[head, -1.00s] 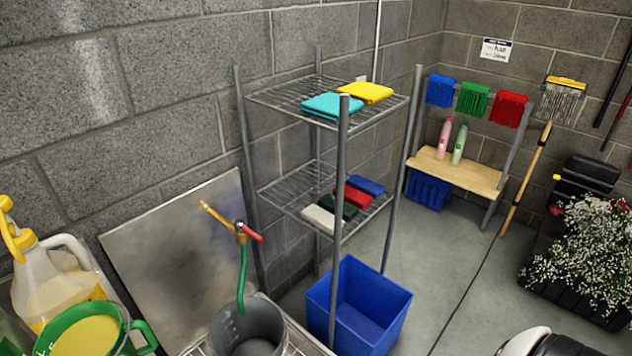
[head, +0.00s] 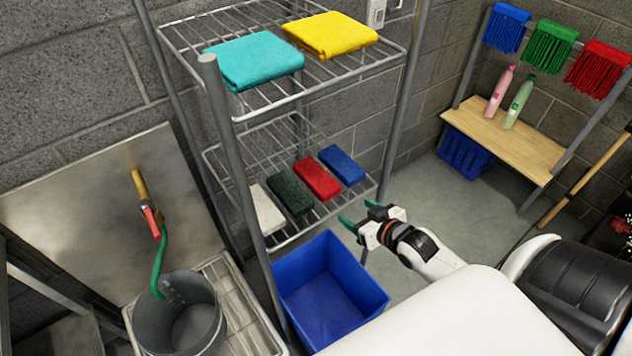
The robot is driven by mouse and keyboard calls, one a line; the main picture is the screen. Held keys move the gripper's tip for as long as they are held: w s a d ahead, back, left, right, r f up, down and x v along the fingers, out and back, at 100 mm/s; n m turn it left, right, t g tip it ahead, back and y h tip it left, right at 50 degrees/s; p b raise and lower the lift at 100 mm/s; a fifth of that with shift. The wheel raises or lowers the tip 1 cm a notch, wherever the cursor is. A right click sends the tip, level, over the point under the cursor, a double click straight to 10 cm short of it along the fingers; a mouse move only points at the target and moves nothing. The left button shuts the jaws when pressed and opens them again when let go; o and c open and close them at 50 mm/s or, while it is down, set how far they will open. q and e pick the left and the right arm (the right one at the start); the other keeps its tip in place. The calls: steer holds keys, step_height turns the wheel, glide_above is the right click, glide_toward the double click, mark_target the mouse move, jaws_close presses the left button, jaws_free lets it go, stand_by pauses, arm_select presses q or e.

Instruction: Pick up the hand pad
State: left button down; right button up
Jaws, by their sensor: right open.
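Several hand pads lie side by side on the lower wire shelf (head: 220,165): a white pad (head: 266,212), a dark green pad (head: 290,192), a red pad (head: 317,178) and a blue pad (head: 342,164). My right gripper (head: 357,212) has teal fingertips and is open and empty. My left gripper is out of view.
A teal cloth (head: 254,60) and a yellow cloth (head: 331,35) lie on the upper shelf. Grey rack posts (head: 240,185) stand around the shelves. A blue bin (head: 325,295) stands below. A grey bucket (head: 180,318) is at lower left. A wooden bench (head: 505,140) is at right.

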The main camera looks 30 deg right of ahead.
steer(key=t, duration=0.1)
glide_toward(329, 188)
steer(key=shift+y, duration=0.3)
steer(key=x, duration=0.3)
steer(key=r+x, duration=0.1)
steer(key=x, duration=0.1)
steer(key=shift+w+d+f, duration=0.15)
steer(key=shift+w+d, duration=0.2)
steer(key=shift+f+p+x, duration=0.2)
steer(key=shift+p+x, duration=0.1)
steer(key=shift+x, duration=1.2)
steer(key=shift+f+p+x, duration=0.2)
steer(key=shift+p+x, duration=0.1)
steer(key=shift+x, duration=1.2)
steer(key=shift+s+a, duration=0.15)
steer(key=shift+s, duration=0.05)
steer(key=c, duration=0.8)
